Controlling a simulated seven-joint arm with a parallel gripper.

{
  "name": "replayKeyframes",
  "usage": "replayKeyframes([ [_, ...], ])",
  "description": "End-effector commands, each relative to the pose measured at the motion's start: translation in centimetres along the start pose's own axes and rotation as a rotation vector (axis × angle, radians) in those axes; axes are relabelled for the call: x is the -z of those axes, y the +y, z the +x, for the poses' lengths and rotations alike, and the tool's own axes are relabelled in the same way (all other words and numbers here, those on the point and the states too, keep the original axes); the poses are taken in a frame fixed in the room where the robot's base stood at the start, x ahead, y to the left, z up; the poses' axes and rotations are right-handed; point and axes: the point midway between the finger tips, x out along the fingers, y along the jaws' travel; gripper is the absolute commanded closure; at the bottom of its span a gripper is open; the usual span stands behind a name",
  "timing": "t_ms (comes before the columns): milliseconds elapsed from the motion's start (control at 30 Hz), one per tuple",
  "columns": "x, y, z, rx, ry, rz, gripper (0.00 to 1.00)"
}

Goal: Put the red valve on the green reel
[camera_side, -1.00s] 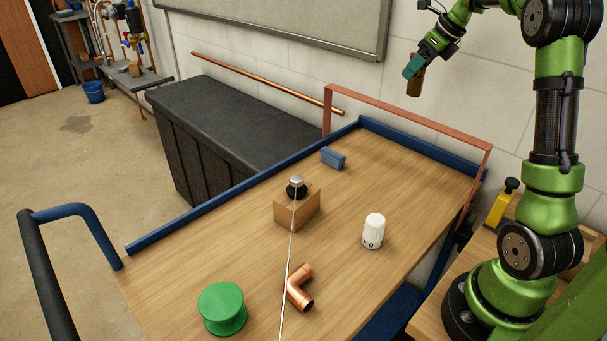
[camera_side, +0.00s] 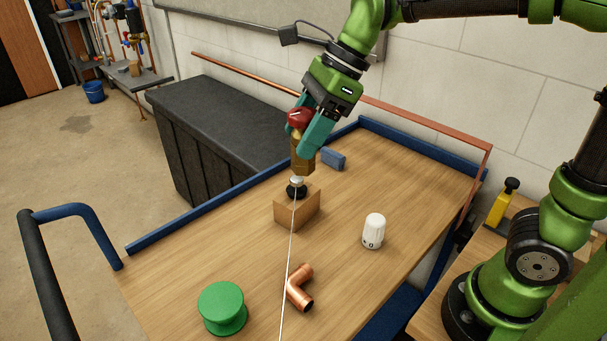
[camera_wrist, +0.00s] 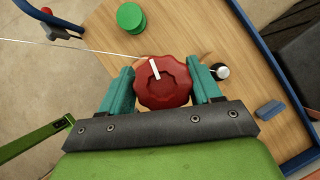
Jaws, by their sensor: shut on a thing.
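My gripper (camera_side: 310,128) has teal fingers and is shut on the red valve, with the valve's brass body pointing down. The red valve (camera_side: 299,118) is held above the table, close over the black knob with a silver top in the side view. In the wrist view the valve's red handwheel (camera_wrist: 163,82) sits between the two teal fingers (camera_wrist: 163,90). The green reel (camera_side: 222,308) stands upright at the table's front left, well apart from my gripper. Its top is bare. It also shows at the top of the wrist view (camera_wrist: 130,16).
A wooden block (camera_side: 297,211) carries the black knob (camera_side: 297,190), from which a thin taut line runs toward the front. A white thermostat head (camera_side: 373,231) and a blue block (camera_side: 333,159) stand on the table (camera_side: 190,265).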

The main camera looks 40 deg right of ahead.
Motion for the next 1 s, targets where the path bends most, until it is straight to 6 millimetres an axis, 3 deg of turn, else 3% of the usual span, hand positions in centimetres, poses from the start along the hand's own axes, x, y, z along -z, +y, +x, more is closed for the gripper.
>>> replayKeyframes([
  [33, -0.8, 2.3, 0.4, -0.028, -0.002, -0.053, 0.88],
  [200, -1.6, 8.0, 1.6, -0.101, 0.001, -0.178, 0.88],
  [533, -1.5, 14.6, 2.5, -0.189, 0.004, -0.324, 0.88],
  [1000, 3.3, 14.0, 10.9, -0.19, 0.009, -0.31, 0.88],
])
